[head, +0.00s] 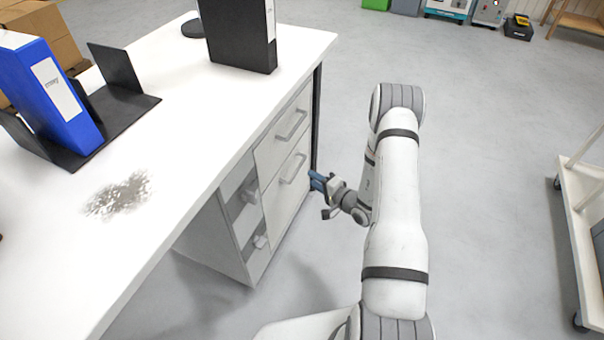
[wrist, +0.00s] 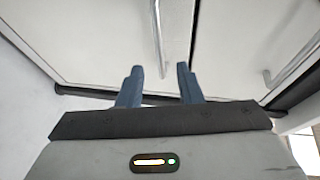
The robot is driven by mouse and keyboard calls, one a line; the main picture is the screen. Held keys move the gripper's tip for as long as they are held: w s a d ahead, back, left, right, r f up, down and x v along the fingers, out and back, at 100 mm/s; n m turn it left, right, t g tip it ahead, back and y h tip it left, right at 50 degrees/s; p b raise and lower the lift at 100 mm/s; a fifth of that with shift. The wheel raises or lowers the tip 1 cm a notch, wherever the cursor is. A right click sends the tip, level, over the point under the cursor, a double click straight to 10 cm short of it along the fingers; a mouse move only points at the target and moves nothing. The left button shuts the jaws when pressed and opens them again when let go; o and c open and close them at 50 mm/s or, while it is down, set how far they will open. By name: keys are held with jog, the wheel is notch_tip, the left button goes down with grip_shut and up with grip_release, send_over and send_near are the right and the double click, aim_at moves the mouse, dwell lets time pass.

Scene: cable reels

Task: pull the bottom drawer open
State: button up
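The bottom drawer (head: 285,198) is a white front, flush with the unit under the desk. Its grey bar handle (head: 294,168) is near its top edge. In the wrist view this handle (wrist: 157,35) runs nearly upright in the picture, its near end between the lines of the two fingertips. My gripper (head: 318,182) has blue fingers and is just right of the handle in the head view. In the wrist view the fingers (wrist: 160,69) are apart with nothing gripped. I cannot tell how far the fingertips are from the handle.
The upper drawer (head: 283,138) is shut, with its own handle (wrist: 268,78) at the right of the wrist view. A dark desk leg (head: 317,115) stands beside the unit. A white cart (head: 585,190) is at the far right. The floor between is clear.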

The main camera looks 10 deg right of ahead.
jog(key=b+x, duration=0.1)
jog(key=x, duration=0.6)
jog(key=shift+w+b, duration=0.25)
jog(key=shift+b, duration=0.15)
jog(key=shift+a+f, duration=0.1)
jog(key=shift+a, duration=0.05)
jog(key=shift+c, duration=0.3)
grip_shut()
